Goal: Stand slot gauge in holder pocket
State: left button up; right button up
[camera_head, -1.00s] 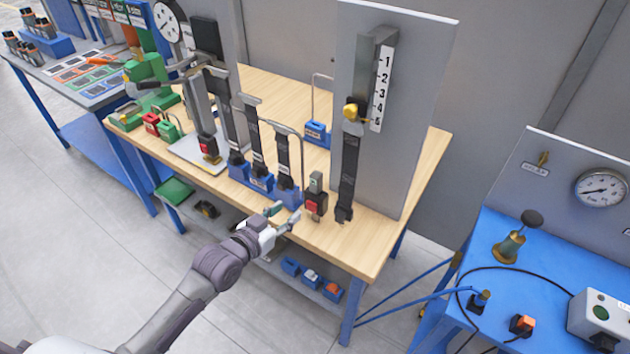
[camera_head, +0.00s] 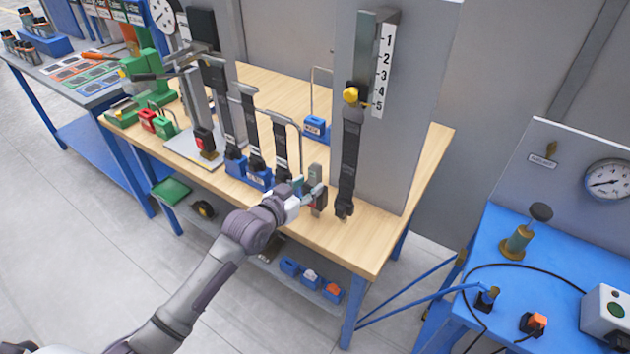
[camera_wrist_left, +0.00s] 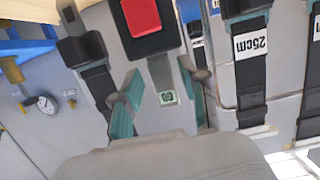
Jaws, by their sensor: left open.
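The slot gauge appears to be the upright grey bar (camera_head: 316,176) with a red block low on it, at the table's front edge; its lower part is partly behind my fingers. In the left wrist view the grey bar with a "GO" label (camera_wrist_left: 168,98) runs up to the red block (camera_wrist_left: 140,15). My left gripper (camera_head: 308,191) is open, its fingers (camera_wrist_left: 160,88) on either side of the bar. I cannot tell whether they touch it. A small blue holder (camera_head: 316,127) with a wire loop stands farther back on the table. My right gripper is not in view.
Black straps in blue blocks (camera_head: 258,178) stand just left of the gauge. A tall grey panel (camera_head: 395,150) with a numbered scale and black strap (camera_head: 349,160) rises on its right. The wooden table (camera_head: 375,235) is clear at its front right corner.

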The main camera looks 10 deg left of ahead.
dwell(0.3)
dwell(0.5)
pick_arm(q)
grip_shut()
jog(key=shift+r, duration=0.1)
jog(key=shift+r+p, duration=0.15)
jog(key=shift+p, duration=0.25)
jog(key=shift+r, duration=0.15)
notch_tip(320, 180, up, 5)
jog(key=p, duration=0.5)
jog(key=shift+r, duration=0.1)
